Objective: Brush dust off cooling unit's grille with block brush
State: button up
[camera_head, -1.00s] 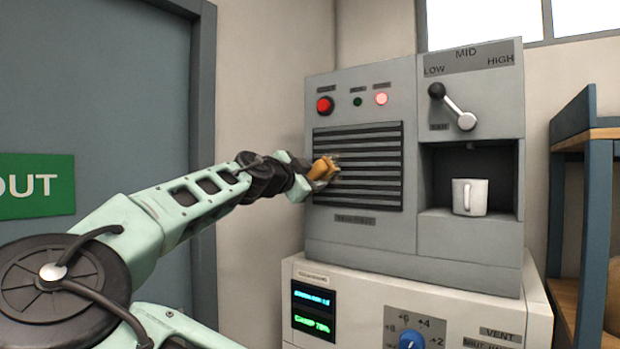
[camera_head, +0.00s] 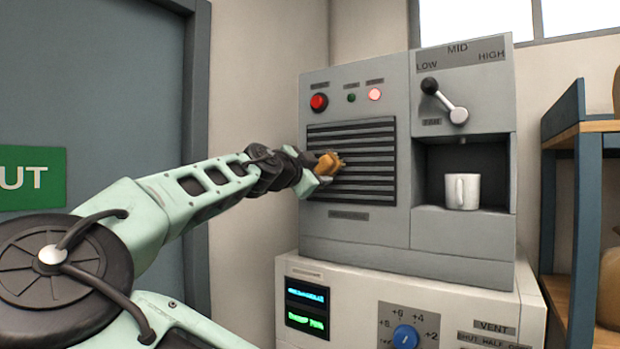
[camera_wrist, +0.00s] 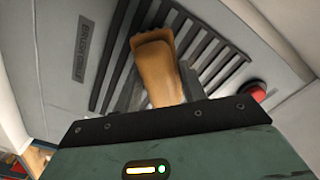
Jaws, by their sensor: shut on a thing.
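The cooling unit (camera_head: 385,235) is a grey box with a dark slatted grille (camera_head: 365,185) on its left front. The grille also shows in the wrist view (camera_wrist: 215,50). My gripper (camera_head: 318,172) is shut on the block brush (camera_head: 328,163), which has a tan wooden body. The brush also shows in the wrist view (camera_wrist: 157,72), in front of the slats. It is at the left-middle part of the grille in the head view. Its bristles are mostly hidden, and I cannot tell whether they touch the slats. No dust can be made out clearly on the slats now.
A lever (camera_head: 445,100) and a white mug (camera_head: 462,191) in a recess are to the right. A white cabinet (camera_head: 350,310) is below, and a shelf (camera_head: 585,135) stands at far right.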

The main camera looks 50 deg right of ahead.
aim_at(320, 159)
jog(key=shift+s, duration=0.65)
jog(key=shift+d+r, duration=0.15)
jog(key=shift+r, duration=0.65)
jog(key=shift+w+p, duration=0.4)
jog(key=shift+w, duration=1.6)
jog(key=shift+r, duration=0.65)
jog(key=shift+s+f+b, duration=0.15)
jog(key=shift+s+b, duration=0.5)
jog(key=shift+s, duration=0.35)
jog(key=shift+s+b, duration=0.5)
jog(key=shift+s, duration=0.45)
jog(key=shift+d+r+p, duration=0.1)
jog(key=shift+r+p, duration=0.35)
jog(key=shift+r, duration=0.5)
jog(key=shift+w+a+p, duration=0.2)
jog(key=shift+w+p, duration=0.2)
jog(key=shift+w, duration=1.55)
